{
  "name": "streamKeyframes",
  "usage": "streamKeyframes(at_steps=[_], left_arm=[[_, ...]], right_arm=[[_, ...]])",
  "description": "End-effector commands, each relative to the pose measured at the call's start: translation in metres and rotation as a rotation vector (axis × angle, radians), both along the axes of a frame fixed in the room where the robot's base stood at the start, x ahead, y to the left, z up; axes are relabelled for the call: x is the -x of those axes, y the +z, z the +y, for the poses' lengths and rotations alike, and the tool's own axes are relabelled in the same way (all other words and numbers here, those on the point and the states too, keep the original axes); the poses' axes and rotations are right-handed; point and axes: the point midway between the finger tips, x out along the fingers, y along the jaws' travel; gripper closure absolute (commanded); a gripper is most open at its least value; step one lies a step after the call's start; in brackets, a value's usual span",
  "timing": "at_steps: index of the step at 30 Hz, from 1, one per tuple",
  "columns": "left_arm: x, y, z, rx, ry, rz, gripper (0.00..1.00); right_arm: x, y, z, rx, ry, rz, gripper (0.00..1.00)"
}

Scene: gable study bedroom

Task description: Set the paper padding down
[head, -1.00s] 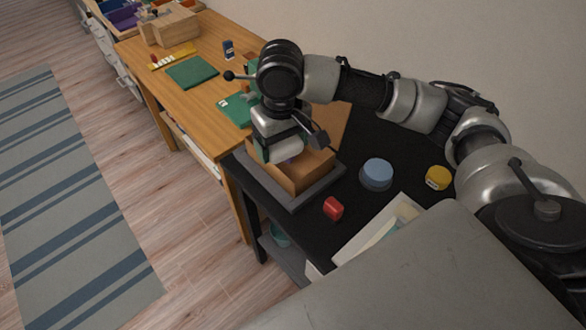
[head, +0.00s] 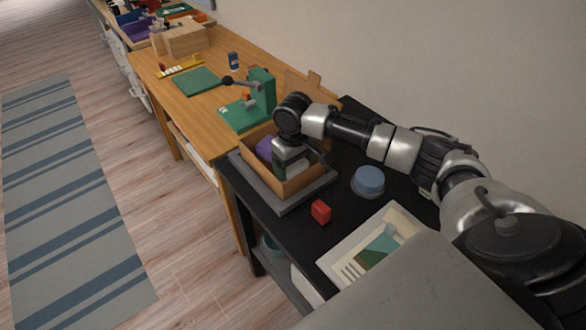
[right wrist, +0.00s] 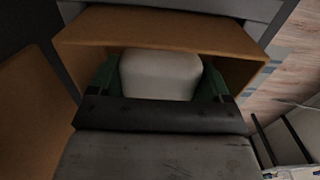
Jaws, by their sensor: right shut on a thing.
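The paper padding (right wrist: 160,75) is a pale, rounded block in the right wrist view. It sits between the green fingers of my right gripper (right wrist: 160,82), which is shut on it. In the head view my right gripper (head: 291,170) reaches down into the open cardboard box (head: 304,184), and the padding is hard to make out there. The box walls (right wrist: 160,28) surround the padding in the wrist view. Whether the padding touches the bottom of the box is hidden. A purple thing (head: 265,148) lies in the box beside the gripper. My left gripper is not in view.
The box stands on a grey base (head: 290,208) on a black table. A red block (head: 320,211), a blue round container (head: 368,181) and a pale tray (head: 335,259) are nearby. A wooden desk (head: 200,115) with a green device (head: 262,92) adjoins at the left.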

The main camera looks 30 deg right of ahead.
Motion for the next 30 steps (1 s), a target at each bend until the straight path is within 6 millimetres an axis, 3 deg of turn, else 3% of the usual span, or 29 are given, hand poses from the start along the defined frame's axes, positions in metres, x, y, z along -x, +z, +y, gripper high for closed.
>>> streamKeyframes(at_steps=[4,16,17,20,30], left_arm=[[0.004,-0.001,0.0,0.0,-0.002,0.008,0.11],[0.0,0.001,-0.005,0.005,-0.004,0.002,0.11],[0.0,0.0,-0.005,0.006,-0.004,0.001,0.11],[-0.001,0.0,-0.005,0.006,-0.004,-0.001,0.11],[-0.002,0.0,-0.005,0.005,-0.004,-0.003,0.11]], right_arm=[[0.0,-0.017,0.0,0.0,0.0,0.001,0.44],[0.0,-0.021,0.001,-0.001,0.001,0.0,0.44],[0.0,-0.021,0.001,-0.001,0.001,-0.001,0.17],[0.0,-0.021,0.0,-0.001,0.001,-0.001,0.01],[0.0,-0.013,0.0,0.0,0.0,-0.002,0.0]])
